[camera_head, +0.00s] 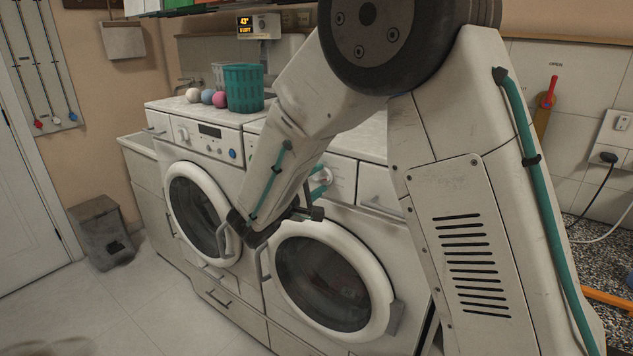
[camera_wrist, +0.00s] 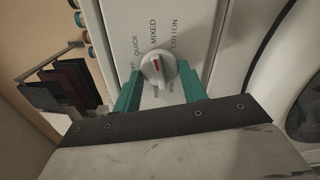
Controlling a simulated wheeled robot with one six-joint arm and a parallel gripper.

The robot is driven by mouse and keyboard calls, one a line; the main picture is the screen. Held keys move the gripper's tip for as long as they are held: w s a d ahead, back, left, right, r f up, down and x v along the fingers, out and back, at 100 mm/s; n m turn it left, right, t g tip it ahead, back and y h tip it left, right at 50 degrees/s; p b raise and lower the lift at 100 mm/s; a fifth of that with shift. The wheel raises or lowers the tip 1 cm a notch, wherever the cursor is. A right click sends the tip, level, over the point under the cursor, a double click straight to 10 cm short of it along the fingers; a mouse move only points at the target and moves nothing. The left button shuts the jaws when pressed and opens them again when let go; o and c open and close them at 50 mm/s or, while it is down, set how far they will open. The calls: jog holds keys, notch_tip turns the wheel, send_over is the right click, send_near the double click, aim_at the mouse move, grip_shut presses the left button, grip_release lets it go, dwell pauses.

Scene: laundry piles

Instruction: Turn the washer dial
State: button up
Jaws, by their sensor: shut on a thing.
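The washer dial (camera_wrist: 158,69) is a round white knob with a raised grip and a red mark, on a white panel with printed words such as QUICK, MIXED and COTTON. In the wrist view, the red mark points up, roughly toward MIXED. My gripper (camera_wrist: 160,78) has teal fingers, one on each side of the dial, shut on it. In the head view, the dial (camera_head: 325,174) shows at the front panel of the right washer (camera_head: 343,181), partly hidden by my gripper (camera_head: 318,183).
The left washer (camera_head: 205,165) stands beside it, with a teal basket (camera_head: 244,88) and several balls on top. Both round doors are closed. A grey bin (camera_head: 103,232) stands on the floor at left. The floor in front of the washers is clear.

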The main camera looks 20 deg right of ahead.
dwell(0.4)
jog(key=o, duration=1)
jog(key=shift+c, duration=0.2)
jog(key=shift+a, duration=0.1)
jog(key=v, duration=0.7)
jog(key=shift+s+a, duration=0.25)
jog(key=shift+s, duration=0.05)
